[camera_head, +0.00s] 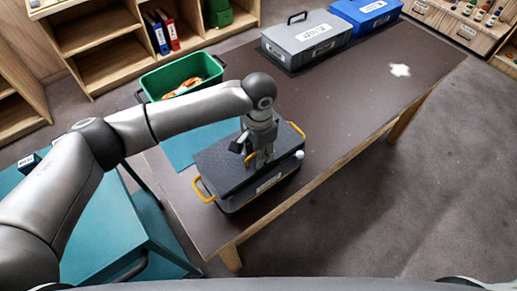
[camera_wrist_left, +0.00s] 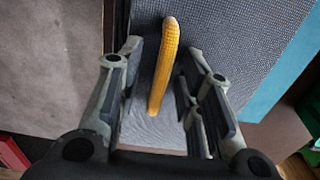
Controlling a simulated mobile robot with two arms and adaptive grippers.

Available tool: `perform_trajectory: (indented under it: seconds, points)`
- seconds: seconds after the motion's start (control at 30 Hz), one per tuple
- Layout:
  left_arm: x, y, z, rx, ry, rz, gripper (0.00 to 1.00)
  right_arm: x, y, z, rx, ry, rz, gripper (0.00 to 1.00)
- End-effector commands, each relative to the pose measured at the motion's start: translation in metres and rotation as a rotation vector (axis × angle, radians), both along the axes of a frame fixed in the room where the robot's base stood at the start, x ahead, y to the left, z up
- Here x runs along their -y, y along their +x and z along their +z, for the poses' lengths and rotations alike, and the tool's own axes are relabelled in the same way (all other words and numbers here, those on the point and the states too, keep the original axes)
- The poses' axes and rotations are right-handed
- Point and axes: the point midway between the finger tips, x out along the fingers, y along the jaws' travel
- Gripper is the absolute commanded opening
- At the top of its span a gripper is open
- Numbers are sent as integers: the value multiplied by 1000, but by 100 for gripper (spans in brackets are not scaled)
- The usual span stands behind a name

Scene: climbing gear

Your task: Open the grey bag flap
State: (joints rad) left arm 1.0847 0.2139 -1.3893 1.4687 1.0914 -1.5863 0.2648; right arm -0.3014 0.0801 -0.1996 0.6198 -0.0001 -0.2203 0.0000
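The grey bag (camera_head: 234,201) stands near the left end of the long table, with yellow handles at its ends and a white label on its front. Its dark textured flap (camera_head: 215,160) lies flat across the top, closed. The flap also fills the middle of the left wrist view (camera_wrist_left: 229,60). A yellow strap (camera_wrist_left: 166,65) stands out from the flap. My left gripper (camera_head: 258,163) is over the flap; in the wrist view its open fingers (camera_wrist_left: 162,68) are on either side of the strap, with gaps visible. Whether they touch the flap is unclear. My right gripper is not visible.
A green bin (camera_head: 152,82) with orange contents is behind the bag. A grey case (camera_head: 305,40) and a blue case (camera_head: 366,12) stand at the table's far end. The table (camera_head: 370,95) right of the bag is mostly clear, apart from a white patch (camera_head: 400,70).

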Motion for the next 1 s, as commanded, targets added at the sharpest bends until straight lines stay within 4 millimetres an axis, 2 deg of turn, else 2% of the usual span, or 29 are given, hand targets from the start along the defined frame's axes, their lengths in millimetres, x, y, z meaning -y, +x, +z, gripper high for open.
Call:
perform_trajectory:
  seconds: [0.03,0.23,0.47,0.8,1.0]
  points:
    - [0,0,0,0,0,0,25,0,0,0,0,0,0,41]
    - [0,0,0,0,0,0,0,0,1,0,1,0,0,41]
    - [0,0,2,0,0,0,0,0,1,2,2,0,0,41]
    - [-5,7,22,1,1,1,0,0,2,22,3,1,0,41]
    - [-6,9,23,2,1,0,0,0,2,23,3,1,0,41]
